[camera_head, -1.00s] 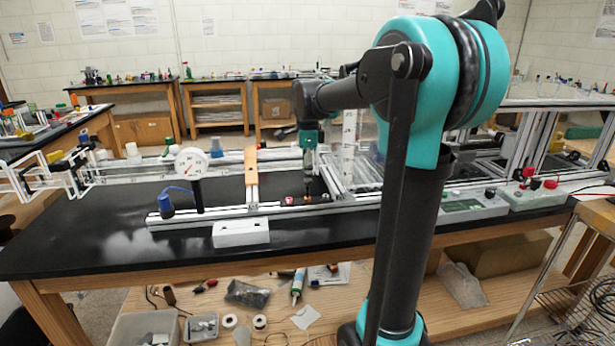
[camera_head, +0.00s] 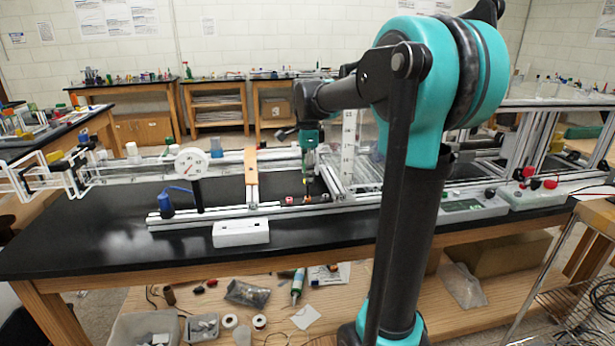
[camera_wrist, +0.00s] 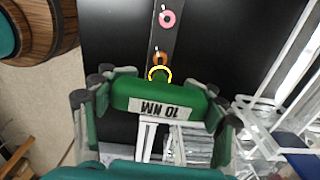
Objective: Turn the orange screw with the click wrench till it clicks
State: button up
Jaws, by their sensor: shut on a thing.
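My gripper (camera_head: 308,143) is above the aluminium rail on the black bench. In the wrist view my gripper (camera_wrist: 160,103) is shut on the green click wrench (camera_wrist: 160,88), which bears a "10 NM" label. A yellow ring shows at the wrench's far edge. The orange screw (camera_wrist: 158,58) shows just beyond that ring; in the head view the orange screw (camera_head: 307,198) is below the upright wrench (camera_head: 309,164). Whether the wrench tip touches the screw I cannot tell.
A pink-red screw (camera_wrist: 167,18) sits on the same dark strip, left of the orange one in the head view. A round dial gauge (camera_head: 191,164) stands further left on the rail. A clear box with a white scale (camera_head: 348,148) is close on the right.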

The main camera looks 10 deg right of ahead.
jog(key=shift+r, duration=1.5)
jog(key=shift+r, duration=0.15)
jog(key=shift+r, duration=1.35)
